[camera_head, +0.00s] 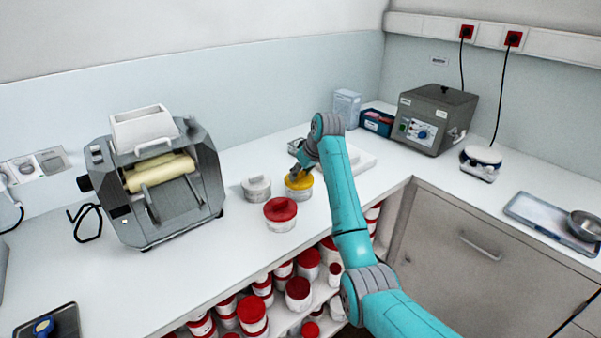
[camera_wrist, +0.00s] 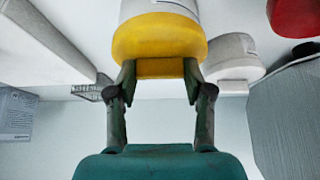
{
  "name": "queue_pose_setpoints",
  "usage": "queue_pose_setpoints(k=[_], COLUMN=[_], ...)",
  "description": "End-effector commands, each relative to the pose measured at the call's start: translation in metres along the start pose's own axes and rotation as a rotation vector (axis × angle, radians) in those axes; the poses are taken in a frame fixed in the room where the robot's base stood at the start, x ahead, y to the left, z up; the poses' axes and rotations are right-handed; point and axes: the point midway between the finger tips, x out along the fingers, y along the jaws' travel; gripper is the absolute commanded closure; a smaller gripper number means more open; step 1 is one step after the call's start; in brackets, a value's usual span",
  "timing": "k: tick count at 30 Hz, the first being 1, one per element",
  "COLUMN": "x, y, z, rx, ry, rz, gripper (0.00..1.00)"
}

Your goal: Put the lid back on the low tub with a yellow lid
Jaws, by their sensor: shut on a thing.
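The yellow lid (camera_wrist: 160,38) is between the fingertips of my gripper (camera_wrist: 160,70) in the wrist view, gripped at its edge. The low white tub (camera_wrist: 160,8) shows directly against the lid in that view. In the head view, the yellow lid (camera_head: 299,181) sits at the top of the low tub (camera_head: 299,194) on the counter, and it looks level. My gripper (camera_head: 297,177) reaches it from behind and above, partly hidden by my wrist. I cannot tell whether the lid is fully seated.
A red-lidded tub (camera_head: 280,211) stands close in front, and a white-lidded tub (camera_head: 257,188) close to the left. A roller mill (camera_head: 155,180) stands further left. A grey box device (camera_head: 436,118) is at the back right.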

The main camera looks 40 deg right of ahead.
Motion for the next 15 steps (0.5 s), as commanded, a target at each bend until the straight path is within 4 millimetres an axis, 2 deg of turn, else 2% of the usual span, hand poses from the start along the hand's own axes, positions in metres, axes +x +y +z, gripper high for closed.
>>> queue_pose_setpoints(k=[13, 14, 15], x=[0.0019, 0.0019, 0.0019], y=[0.0000, 0.0000, 0.0000], z=[0.0010, 0.0011, 0.0011], rx=[0.000, 0.000, 0.000], ry=[0.000, 0.000, 0.000], rz=[0.000, 0.000, 0.000], gripper=[0.66, 0.47, 0.37])
